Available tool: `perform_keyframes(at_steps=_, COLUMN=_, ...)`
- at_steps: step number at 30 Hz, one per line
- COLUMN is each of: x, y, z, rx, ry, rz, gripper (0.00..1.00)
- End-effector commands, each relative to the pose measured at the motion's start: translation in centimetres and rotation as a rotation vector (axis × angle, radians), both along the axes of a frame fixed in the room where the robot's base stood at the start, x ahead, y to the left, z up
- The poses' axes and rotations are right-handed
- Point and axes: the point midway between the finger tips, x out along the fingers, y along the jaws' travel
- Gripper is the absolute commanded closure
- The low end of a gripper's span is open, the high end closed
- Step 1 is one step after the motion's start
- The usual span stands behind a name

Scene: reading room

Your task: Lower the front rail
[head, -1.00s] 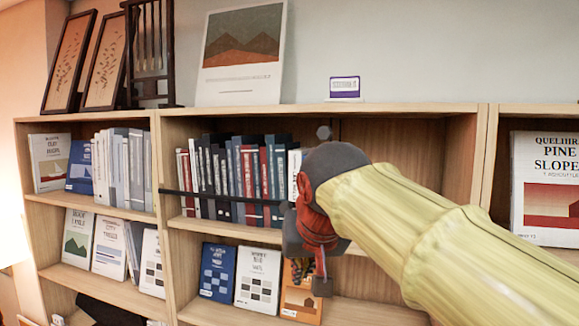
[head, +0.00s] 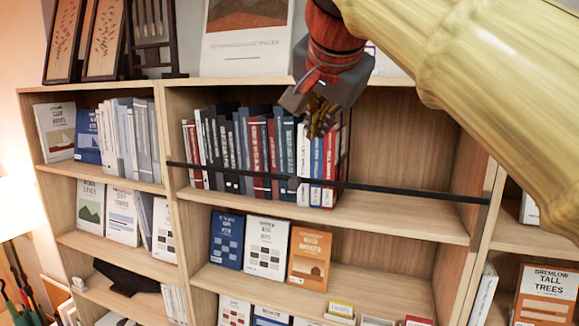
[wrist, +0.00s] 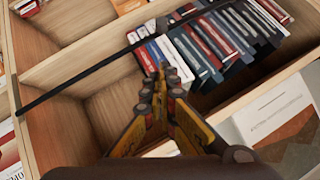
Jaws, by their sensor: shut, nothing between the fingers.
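The front rail (head: 410,191) is a thin black bar across the front of the middle bay's upper shelf, passing in front of the lower part of the books. A small grey tab sits on it near its middle. In the wrist view the rail (wrist: 75,80) runs diagonally beyond my fingertips. My gripper (head: 318,122) is shut and empty, pointing down in front of the tops of the books, above the rail and apart from it.
A row of upright books (head: 257,150) stands behind the rail, filling the left half of that shelf; its right half is empty. Face-out books (head: 265,247) stand on the shelf below. Picture frames (head: 104,40) and a mountain print (head: 245,50) stand on top of the bookcase.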

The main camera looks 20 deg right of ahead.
Motion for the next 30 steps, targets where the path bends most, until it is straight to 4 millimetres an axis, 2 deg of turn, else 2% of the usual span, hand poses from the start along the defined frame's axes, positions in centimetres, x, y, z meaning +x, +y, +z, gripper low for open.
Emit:
perform_keyframes(at_steps=8, x=1.3, y=-0.4, z=-1.2, rx=-0.002, ry=0.005, rz=0.0, gripper=1.0)
perform_keyframes(at_steps=21, x=7.5, y=-2.1, z=-6.3, rx=-0.002, ry=0.004, rz=-0.001, gripper=1.0)
perform_keyframes(at_steps=27, x=8.3, y=-1.0, z=-8.8, rx=-0.002, ry=0.004, rz=0.003, gripper=1.0)
perform_keyframes(at_steps=30, x=8.5, y=-0.8, z=-9.5, rx=-0.001, ry=0.002, rz=0.003, gripper=1.0)
